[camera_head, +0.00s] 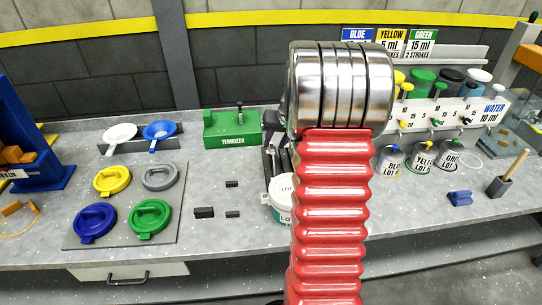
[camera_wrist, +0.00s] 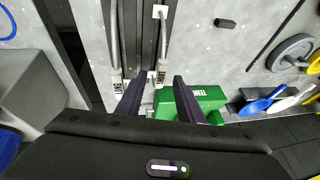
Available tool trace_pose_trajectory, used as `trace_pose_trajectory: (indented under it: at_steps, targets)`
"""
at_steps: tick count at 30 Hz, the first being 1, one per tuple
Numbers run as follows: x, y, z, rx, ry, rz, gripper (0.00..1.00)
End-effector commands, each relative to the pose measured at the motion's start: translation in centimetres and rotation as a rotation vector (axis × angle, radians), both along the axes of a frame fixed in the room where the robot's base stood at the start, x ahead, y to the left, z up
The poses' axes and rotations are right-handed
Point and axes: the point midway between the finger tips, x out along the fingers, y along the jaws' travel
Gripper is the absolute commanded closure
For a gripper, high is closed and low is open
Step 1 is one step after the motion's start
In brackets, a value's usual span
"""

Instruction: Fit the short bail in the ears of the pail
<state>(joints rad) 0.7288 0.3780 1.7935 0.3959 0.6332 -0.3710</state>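A white pail (camera_head: 280,213) with a "LOT" label stands on the bench in the head view, its right side hidden behind my red arm; its ears cannot be made out. In the wrist view two metal bails lie in a dark rack: a left bail (camera_wrist: 114,45) and a right bail (camera_wrist: 163,38), each with a white tag too small to read surely. My gripper (camera_wrist: 159,82) is open in the wrist view, its dark fingers on either side of the right bail's tagged end. No grip on it shows.
A green block (camera_head: 232,128) stands behind the bench middle and shows beyond my fingers in the wrist view. Coloured lids (camera_head: 112,179) lie on a grey mat at left. Small labelled pails (camera_head: 421,159) stand at right.

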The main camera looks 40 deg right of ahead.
Motion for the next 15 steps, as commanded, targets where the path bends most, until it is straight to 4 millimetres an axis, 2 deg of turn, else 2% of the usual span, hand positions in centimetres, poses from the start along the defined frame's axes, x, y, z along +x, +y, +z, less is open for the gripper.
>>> trace_pose_trajectory:
  at_steps: [7,15]
  targets:
    - [0.3,0.0,-0.7,0.0,0.001,0.001,0.66]
    - [1.7,0.0,-3.8,0.002,0.002,0.002,0.66]
